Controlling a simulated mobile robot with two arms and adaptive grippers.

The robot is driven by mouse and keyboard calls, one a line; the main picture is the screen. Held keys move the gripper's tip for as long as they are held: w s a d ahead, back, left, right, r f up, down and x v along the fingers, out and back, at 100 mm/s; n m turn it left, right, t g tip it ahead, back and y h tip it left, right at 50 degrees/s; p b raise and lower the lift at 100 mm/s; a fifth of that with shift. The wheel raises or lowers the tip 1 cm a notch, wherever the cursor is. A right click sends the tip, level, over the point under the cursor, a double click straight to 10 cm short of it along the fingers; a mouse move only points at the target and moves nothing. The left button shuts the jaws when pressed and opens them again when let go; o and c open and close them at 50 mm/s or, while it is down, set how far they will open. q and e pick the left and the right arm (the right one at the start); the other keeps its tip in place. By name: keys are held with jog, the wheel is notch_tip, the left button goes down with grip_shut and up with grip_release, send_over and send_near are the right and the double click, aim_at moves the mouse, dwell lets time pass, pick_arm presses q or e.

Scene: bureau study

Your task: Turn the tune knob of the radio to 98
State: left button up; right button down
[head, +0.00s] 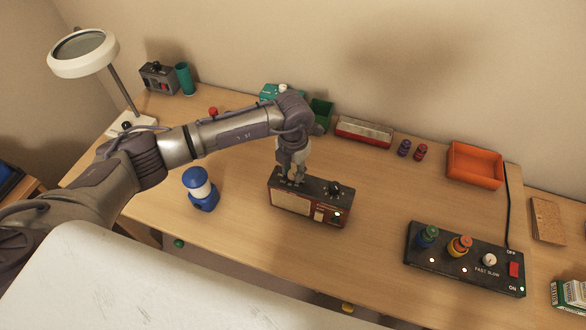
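The radio (325,217) stands on the wooden desk near the middle of the head view. It is dark red with a tan grille on its front and a dark top. A black knob (335,188) shows on the right of its top, and a small light glows at its front right. My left gripper (291,179) points down at the left part of the radio's top. Its fingertips hide that spot, so I cannot tell whether they are around a knob or touching one. I cannot read any dial number. My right gripper is not in view.
A control box (430,262) with knobs and a red switch lies at the right. An orange tray (475,164), a red-and-grey box (364,132) and two small bottles stand behind. Desk between radio and control box is clear.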

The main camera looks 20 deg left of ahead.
pick_arm(q)
grip_shut()
jog(key=shift+f+m+b, duration=0.1)
jog(key=shift+m+b, duration=0.2)
jog(key=shift+b, duration=0.15)
jog(key=m+b, duration=0.4)
jog(key=b, duration=0.1)
jog(key=shift+f, duration=0.15)
jog(key=shift+m+b, duration=1.2)
jog(key=shift+r+m+b, duration=0.25)
jog(key=shift+m+b, duration=0.1)
jog(key=shift+m, duration=0.15)
